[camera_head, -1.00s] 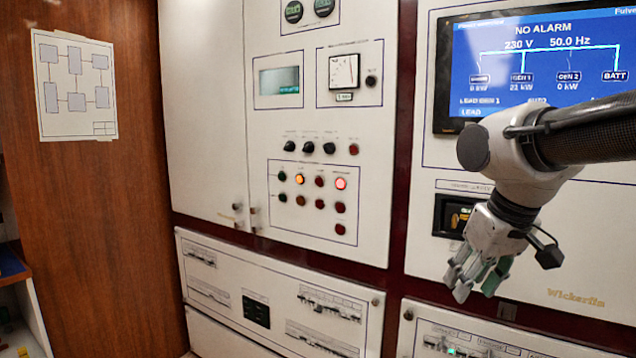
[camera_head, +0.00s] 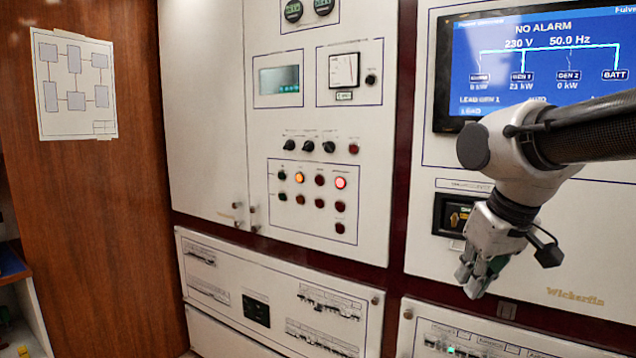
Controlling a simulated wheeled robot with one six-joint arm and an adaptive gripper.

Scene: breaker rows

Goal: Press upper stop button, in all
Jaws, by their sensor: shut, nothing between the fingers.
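The button panel (camera_head: 309,235) is on the white cabinet front, left of my gripper. Its upper row has a dark button (camera_head: 282,176), a lit orange button (camera_head: 300,178), a dark red button (camera_head: 320,181) and a lit red button (camera_head: 340,183). More dark and red buttons sit below, the lowest being a red one (camera_head: 340,228). The labels are too small to read, so I cannot tell which is the upper stop button. My gripper (camera_head: 470,282) is shut and empty, pointing down in front of the right cabinet, well apart from the buttons.
A row of knobs (camera_head: 308,146) sits above the panel. The blue screen (camera_head: 545,62) reads NO ALARM and is partly hidden by my arm. Breaker rows (camera_head: 328,302) fill the lower cabinet. The space between my gripper and the button panel looks clear.

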